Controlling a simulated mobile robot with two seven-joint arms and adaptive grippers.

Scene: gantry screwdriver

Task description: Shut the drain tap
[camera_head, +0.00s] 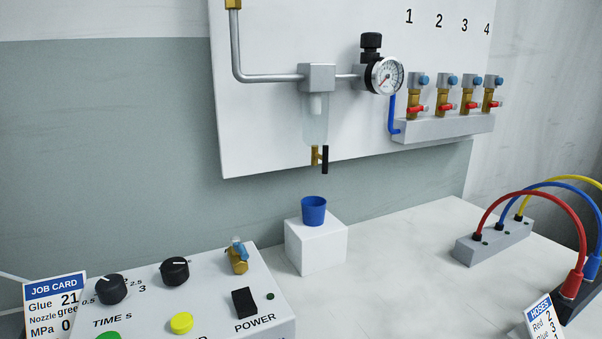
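The drain tap (316,156) is a small brass fitting under the clear bowl of the filter (316,100) on the white wall panel. Its black lever (325,160) hangs vertically, beside the brass body and roughly in line with it. A blue cup (314,210) stands upright on a white block (316,246) below the tap, with a gap between them. I cannot see any water in the bowl for certain. Neither of my grippers is in the head view.
A pressure gauge (387,75) with a black knob sits right of the filter. Several red-handled valves (443,108) line a manifold further right. A control box (190,295) stands front left. Coloured hoses (530,200) arch at the right. The bench between is clear.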

